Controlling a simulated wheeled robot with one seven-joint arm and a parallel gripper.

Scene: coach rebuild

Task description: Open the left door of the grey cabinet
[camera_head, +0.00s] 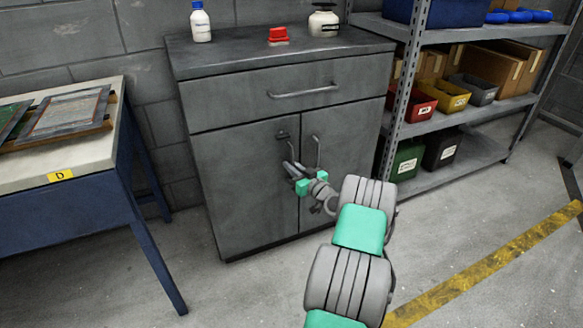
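The grey cabinet (240,100) stands against the block wall, with a wide drawer above two doors. Its left door (240,190) looks closed, flush with the right door (350,140). The top of the left door's handle (282,135) shows near the middle seam; its lower part is hidden by my gripper. The right door's handle (317,151) is a vertical bar just right of it. My gripper (291,167) is at the left door's handle, its fingers overlapping the handle's lower part in the picture. Whether the fingers touch or grip it is too small to tell.
A blue-legged workbench (70,150) stands left of the cabinet, with floor between. A metal shelf unit (455,115) with bins stands close on the right. A white bottle (200,22), a red object (278,35) and a jug (323,22) stand on the cabinet top.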

